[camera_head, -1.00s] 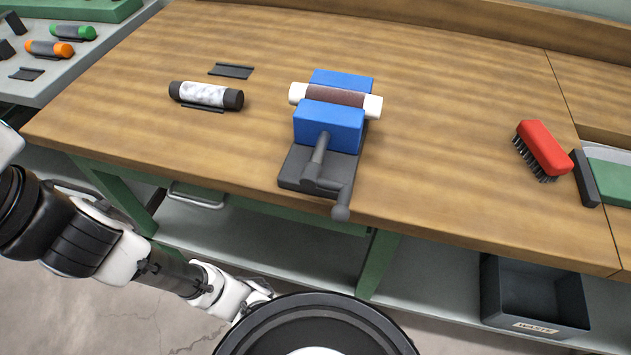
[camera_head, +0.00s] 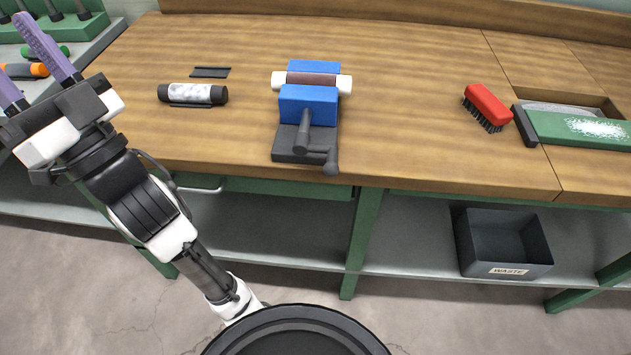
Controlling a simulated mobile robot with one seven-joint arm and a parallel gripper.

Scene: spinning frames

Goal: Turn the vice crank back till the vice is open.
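The vice has two blue jaws (camera_head: 307,106) on a dark grey base (camera_head: 290,144) near the bench's front edge. A white-ended cylinder with a brown middle (camera_head: 313,80) lies between the jaws and seems to touch both. The dark crank (camera_head: 318,150) sticks out of the front jaw, with its handle (camera_head: 331,167) at the right, over the front edge. My gripper (camera_head: 25,62) is at the far left, well away from the vice. Its two purple fingers are apart, with nothing visible between them.
A black-and-white cylinder (camera_head: 192,94) lies on a dark holder left of the vice, with an empty holder (camera_head: 210,72) behind. A red brush (camera_head: 487,106) and a green-lidded recess (camera_head: 585,130) are at the right. A waste bin (camera_head: 503,242) stands on the lower shelf.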

